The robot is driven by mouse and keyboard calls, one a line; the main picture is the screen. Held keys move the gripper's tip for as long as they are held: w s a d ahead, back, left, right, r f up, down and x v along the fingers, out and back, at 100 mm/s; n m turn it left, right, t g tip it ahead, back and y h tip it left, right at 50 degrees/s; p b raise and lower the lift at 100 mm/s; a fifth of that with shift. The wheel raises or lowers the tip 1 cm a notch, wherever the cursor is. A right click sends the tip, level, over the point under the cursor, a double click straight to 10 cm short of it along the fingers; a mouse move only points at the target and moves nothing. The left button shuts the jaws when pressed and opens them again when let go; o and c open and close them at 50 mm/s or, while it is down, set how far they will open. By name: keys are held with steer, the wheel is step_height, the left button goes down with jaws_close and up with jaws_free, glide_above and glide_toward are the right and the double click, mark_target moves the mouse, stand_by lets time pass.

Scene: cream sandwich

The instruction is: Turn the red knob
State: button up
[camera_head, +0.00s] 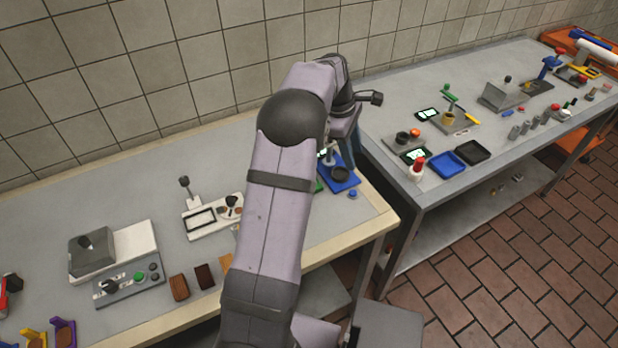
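Several small red parts show, and I cannot tell for certain which is the red knob. One is a red top on a white body (417,164) at the front left corner of the right table. Another is a red top on a blue device (560,52) at the far right. My gripper (346,150) is over the right end of the left table, above a blue base with a dark round part (340,175). My arm partly hides that area. The fingers are too small and covered to show whether they are open or what they touch.
The left table (60,205) holds a grey machine with a button panel (140,280), a white frame stand (205,217) and brown slabs (180,287). The right table (400,90) holds blue and black trays (447,165) and several small devices.

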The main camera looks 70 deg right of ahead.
steer(key=w+a+f+m+t, duration=0.3)
steer(key=w+a+m+t, duration=0.15)
steer(key=w, duration=0.35)
steer(key=shift+w+d+f+m+t+h+p, duration=0.3)
steer(key=shift+w+d+f+m+p, duration=0.15)
steer(key=shift+w+d+f, duration=0.55)
steer(key=shift+w+d+f+m+t+h+p, duration=0.35)
steer(key=shift+d+f, duration=0.3)
steer(key=shift+f, duration=0.65)
steer(key=shift+w+d+f+m+t+h+p, duration=0.3)
steer(key=shift+w+d+f+p, duration=0.25)
steer(key=shift+w+d+f, duration=0.45)
steer(key=shift+s+a+f, duration=0.1)
steer(key=shift+s+a, duration=0.05)
steer(key=shift+s, duration=0.15)
steer(key=shift+c, duration=0.4)
jaws_close()
